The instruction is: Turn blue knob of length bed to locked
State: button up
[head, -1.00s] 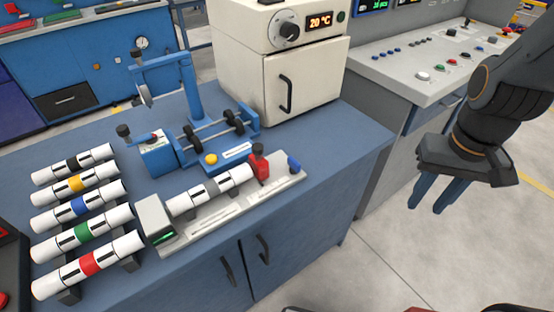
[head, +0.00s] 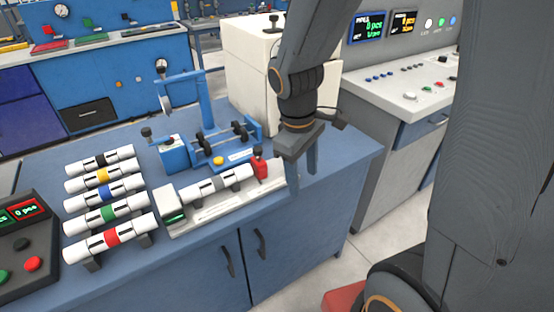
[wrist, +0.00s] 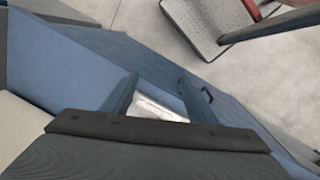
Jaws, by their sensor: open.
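The white length bed (head: 228,205) lies along the front of the blue bench in the head view. It bears a white pipe with a grey band (head: 218,183) and a red clamp (head: 260,168). The blue knob at its right end is hidden behind my gripper. My gripper (head: 302,166) is open and points down over that right end. In the wrist view, the two blue fingers (wrist: 158,95) stand apart with a pale piece of the bed (wrist: 155,106) between them. No blue knob can be made out there, and I cannot tell whether the fingers are around it.
Several banded pipes (head: 105,190) lie on a rack to the left. A blue fixture with rollers (head: 200,150) stands just behind the bed. A cream oven (head: 250,75) stands behind my arm. A control box (head: 30,240) is at the far left.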

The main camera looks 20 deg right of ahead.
jog(key=w+a+r+n+t+h+p, duration=0.1)
jog(key=w+a+r+n+h+p, duration=0.15)
jog(key=w+n, duration=0.9)
jog(key=f, duration=0.2)
jog(key=d+f+n+p, duration=0.1)
jog(key=f, duration=0.2)
jog(key=d+f+n, duration=0.1)
jog(key=f, duration=0.2)
jog(key=shift+d+n, duration=0.1)
jog(key=shift+n, duration=0.15)
jog(key=shift+h, duration=0.25)
jog(key=c, duration=1.1)
